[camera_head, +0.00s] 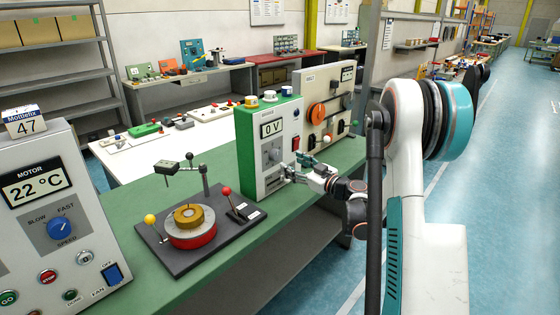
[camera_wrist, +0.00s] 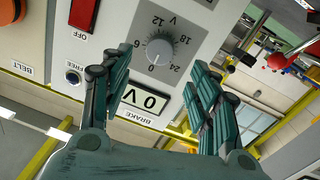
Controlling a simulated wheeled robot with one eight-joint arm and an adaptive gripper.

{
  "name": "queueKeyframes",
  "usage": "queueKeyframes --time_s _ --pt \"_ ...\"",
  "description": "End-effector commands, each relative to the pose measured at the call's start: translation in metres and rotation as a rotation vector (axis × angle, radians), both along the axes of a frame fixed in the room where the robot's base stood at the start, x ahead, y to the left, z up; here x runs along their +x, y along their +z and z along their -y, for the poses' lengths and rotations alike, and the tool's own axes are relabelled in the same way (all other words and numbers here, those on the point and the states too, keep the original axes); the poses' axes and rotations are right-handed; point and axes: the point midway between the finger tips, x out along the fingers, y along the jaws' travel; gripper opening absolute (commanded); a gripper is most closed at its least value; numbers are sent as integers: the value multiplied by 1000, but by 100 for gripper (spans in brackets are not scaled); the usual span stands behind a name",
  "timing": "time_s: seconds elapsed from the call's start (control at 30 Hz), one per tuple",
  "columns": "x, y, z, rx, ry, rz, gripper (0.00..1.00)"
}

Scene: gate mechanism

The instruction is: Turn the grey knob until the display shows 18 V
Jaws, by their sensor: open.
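The grey knob (camera_head: 275,155) is on the front of a white and green box (camera_head: 258,170) on the green bench. In the wrist view, which is upside down, the knob (camera_wrist: 160,48) has a scale around it with 0, 6, 12, 18 and 24 V. The display (camera_head: 271,129) reads 0 V; it also shows in the wrist view (camera_wrist: 146,101). My gripper (camera_head: 291,172) is close to the box front, near the knob. In the wrist view my gripper (camera_wrist: 161,58) is open, with one finger on each side of the knob. I cannot tell whether either finger touches it.
A red rocker switch (camera_head: 296,115) marked OFF is on the same panel. A cream panel with orange dials (camera_head: 317,112) stands behind to the right. A black plate with a red and brass turntable (camera_head: 192,236) and a motor box (camera_head: 60,200) stand to the left.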

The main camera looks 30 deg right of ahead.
Motion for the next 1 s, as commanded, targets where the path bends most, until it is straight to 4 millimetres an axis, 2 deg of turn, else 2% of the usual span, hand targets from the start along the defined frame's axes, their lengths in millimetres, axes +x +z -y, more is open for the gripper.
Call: queueKeyframes --time_s 0.03,0.2,0.4,0.6,0.83,1.0 --pt "11 -2 -4 0 3 -1 55" --pt "41 -2 -13 0 3 -1 55" --pt "64 -1 -19 1 1 0 55" --pt "72 0 -21 1 0 -1 55" --pt "72 0 -21 1 0 0 55" --pt "72 0 -21 1 0 -1 17"
